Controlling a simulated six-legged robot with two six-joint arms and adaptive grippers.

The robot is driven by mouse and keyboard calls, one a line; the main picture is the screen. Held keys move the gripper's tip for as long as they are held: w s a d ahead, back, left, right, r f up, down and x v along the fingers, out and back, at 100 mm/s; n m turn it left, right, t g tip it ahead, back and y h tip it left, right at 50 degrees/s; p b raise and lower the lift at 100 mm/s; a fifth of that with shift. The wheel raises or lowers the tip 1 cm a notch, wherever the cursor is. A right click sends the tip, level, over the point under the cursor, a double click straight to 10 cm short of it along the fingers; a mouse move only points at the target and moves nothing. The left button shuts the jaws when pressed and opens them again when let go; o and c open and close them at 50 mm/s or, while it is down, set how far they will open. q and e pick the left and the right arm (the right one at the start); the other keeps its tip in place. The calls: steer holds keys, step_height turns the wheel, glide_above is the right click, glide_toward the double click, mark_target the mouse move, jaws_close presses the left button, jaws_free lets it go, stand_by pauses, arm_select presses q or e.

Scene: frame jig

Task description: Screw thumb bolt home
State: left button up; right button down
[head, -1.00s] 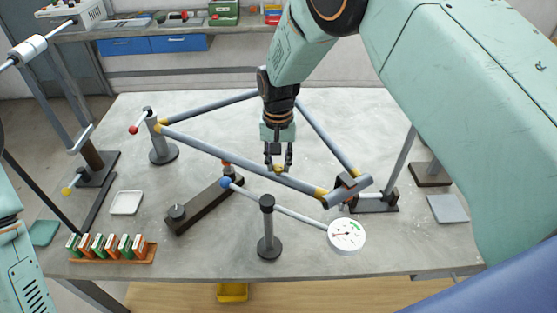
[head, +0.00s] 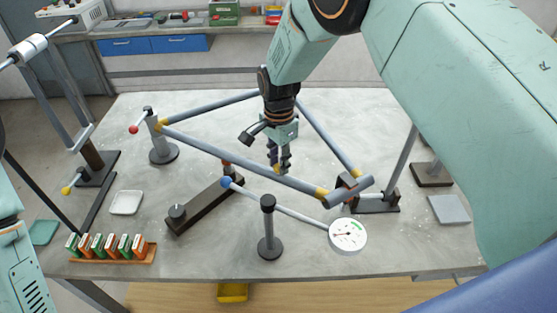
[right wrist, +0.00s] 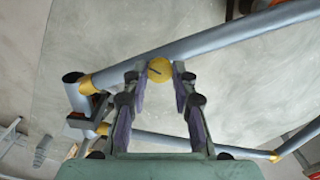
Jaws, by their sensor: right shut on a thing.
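The thumb bolt (right wrist: 160,69) is a yellow round head with a dark line across it. It sits at the frame's grey tube (right wrist: 235,38) in the right wrist view. My right gripper (right wrist: 161,74) has one fingertip on each side of the bolt head and is shut on it. In the head view the right gripper (head: 280,168) points down at the near tube of the grey frame (head: 235,165), which has yellow joints. The fingers mostly hide the bolt there. Only a link of my left arm shows at the left edge; its gripper is out of view.
A white round dial (head: 347,235) on a rod and a black post (head: 269,230) stand in front of the frame. A dark bar (head: 205,207) lies left of them. A tray of green and orange boxes (head: 112,248) is at the front left. The tabletop inside the frame is clear.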

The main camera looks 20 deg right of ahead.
mark_target(279, 166)
steer(key=shift+w+r+m, duration=0.2)
steer(key=shift+m, duration=0.3)
steer(key=c, duration=1.4)
jaws_free()
steer(key=o, duration=0.3)
steer(key=shift+s+d+f, duration=0.1)
steer(key=shift+s, duration=0.05)
steer(key=shift+o, duration=0.2)
step_height(279, 166, up, 12)
